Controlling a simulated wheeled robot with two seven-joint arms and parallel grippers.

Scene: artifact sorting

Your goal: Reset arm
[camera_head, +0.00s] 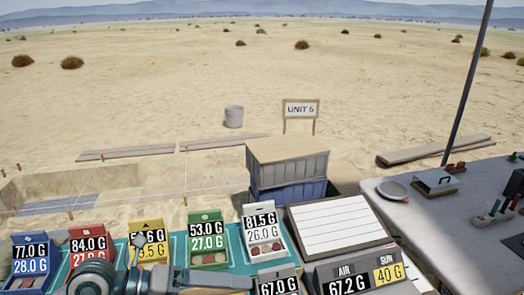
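My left arm (95,277) comes in at the bottom left, in front of the labelled boxes. Its gripper end (225,282) points right along the bottom edge; I cannot tell whether its fingers are apart, and I see nothing clearly held. My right gripper is not in view. Blue (32,262), red (88,243), yellow (148,230), green (207,240) and white (262,235) boxes stand in a row on a teal mat (180,243). My arm partly covers the red and yellow boxes. The green and white boxes hold small reddish pieces.
A grey display (345,275) reads "AIR 67.2 G", with a yellow "SUN 40 G" panel. Beside it is a grey "67.0 G" box (278,281). Behind are a lined white board (338,226) and stacked crates (288,170). A grey table (420,215) holds a dish (393,190) and tools.

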